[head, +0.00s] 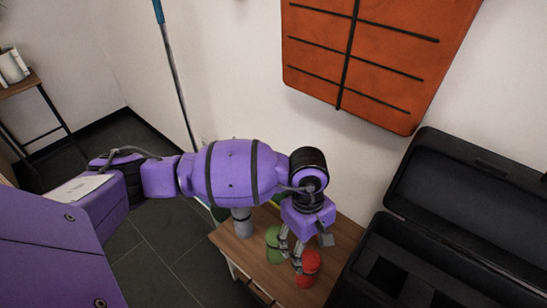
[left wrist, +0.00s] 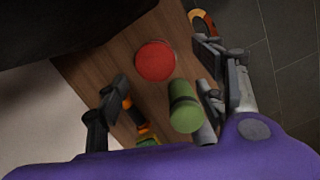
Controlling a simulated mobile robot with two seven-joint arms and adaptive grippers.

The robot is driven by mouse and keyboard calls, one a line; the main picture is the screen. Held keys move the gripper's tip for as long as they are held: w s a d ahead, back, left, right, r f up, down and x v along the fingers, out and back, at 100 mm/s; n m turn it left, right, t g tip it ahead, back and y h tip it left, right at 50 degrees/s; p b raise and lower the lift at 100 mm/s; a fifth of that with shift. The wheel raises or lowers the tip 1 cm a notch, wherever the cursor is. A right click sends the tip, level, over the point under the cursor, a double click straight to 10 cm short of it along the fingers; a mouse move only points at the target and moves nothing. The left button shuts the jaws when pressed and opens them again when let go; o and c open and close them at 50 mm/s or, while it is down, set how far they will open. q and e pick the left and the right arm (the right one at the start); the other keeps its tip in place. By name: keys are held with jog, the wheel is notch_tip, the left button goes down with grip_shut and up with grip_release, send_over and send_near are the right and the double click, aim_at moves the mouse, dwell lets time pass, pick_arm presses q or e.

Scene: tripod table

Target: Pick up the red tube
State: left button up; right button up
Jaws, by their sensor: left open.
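The red tube (head: 309,268) stands upright on the small wooden table, near its front right part. In the left wrist view its round red top (left wrist: 155,60) faces me, ahead of and roughly between the fingertips. My left gripper (head: 291,260) points down at the table beside the red tube, with its fingers apart. In the wrist view the left gripper (left wrist: 162,72) is open and holds nothing. From the head I cannot tell whether a finger touches the red tube. My right gripper is out of view.
A green tube (head: 271,243) stands close left of the red one; it also shows in the wrist view (left wrist: 184,108). A grey cylinder (head: 242,225) stands farther left. An orange-and-black object (left wrist: 133,112) lies near one finger. An open black case (head: 440,240) flanks the wooden table (head: 252,262).

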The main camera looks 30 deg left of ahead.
aim_at(311, 257)
pick_arm(q)
jog(key=shift+w+f, duration=0.1)
jog(key=shift+w, duration=0.3)
jog(key=shift+d+f, duration=0.1)
jog(key=shift+f, duration=0.25)
jog(key=f, duration=0.2)
jog(key=d+f, duration=0.1)
jog(key=f, duration=0.2)
jog(key=shift+s+f+b, duration=0.1)
jog(key=shift+f+b, duration=0.1)
jog(key=shift+b, duration=0.2)
jog(key=shift+d+f, duration=0.15)
jog(key=shift+f, duration=0.3)
jog(key=c, duration=1.6)
grip_shut()
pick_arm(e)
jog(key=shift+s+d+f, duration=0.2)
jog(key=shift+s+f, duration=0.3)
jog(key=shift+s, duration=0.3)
